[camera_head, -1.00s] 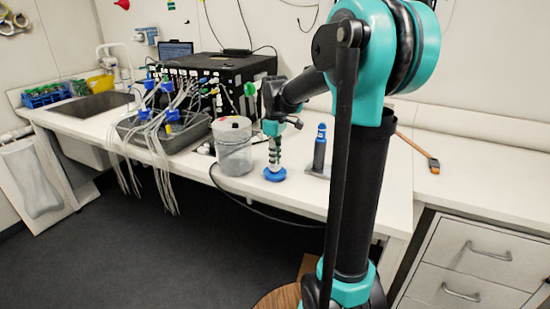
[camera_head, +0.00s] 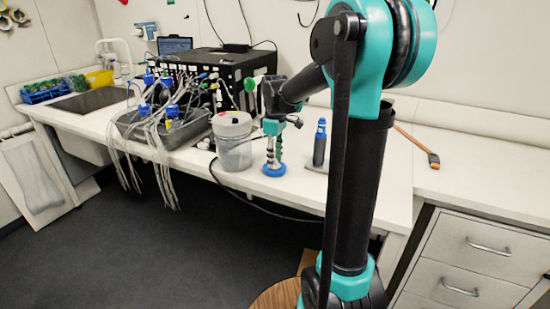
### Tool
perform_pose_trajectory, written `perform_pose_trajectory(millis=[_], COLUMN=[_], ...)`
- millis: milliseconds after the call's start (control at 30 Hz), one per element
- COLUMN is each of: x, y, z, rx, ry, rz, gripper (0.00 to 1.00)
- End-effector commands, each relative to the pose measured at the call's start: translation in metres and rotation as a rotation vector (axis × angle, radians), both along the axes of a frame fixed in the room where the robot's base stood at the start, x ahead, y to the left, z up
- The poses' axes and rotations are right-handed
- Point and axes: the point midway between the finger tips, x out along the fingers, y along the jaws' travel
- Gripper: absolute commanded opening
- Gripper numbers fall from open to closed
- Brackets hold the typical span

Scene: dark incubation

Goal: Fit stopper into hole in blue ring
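The blue ring (camera_head: 274,170) lies flat near the front edge of the white counter, just right of a clear jar. My gripper (camera_head: 274,163) points down directly over the ring, its tips at or just above it. Two finger-like parts, one pale and one dark green, show side by side. I cannot tell whether they grip anything or touch the ring. I cannot make out the stopper; it may be hidden between the fingers or in the ring's middle, which is too small to see clearly.
The clear jar (camera_head: 233,142) with a pale lid stands close on the left. A blue-topped upright tool (camera_head: 320,143) stands on a small base to the right. A grey tray (camera_head: 190,133) full of cables and a black rack (camera_head: 235,70) are behind left. The right counter is mostly clear.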

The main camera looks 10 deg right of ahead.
Motion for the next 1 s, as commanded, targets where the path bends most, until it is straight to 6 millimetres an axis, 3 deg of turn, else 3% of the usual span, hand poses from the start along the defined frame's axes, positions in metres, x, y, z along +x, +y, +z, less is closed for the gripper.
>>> perform_pose_trajectory(millis=[267,700,1000], x=[0.000,0.000,0.000], y=[0.000,0.000,0.000], z=[0.015,0.097,0.120], rx=[0.000,0.000,0.000], ry=[0.000,0.000,0.000], rz=[0.000,0.000,0.000], gripper=[0.38,0.38,0.38])
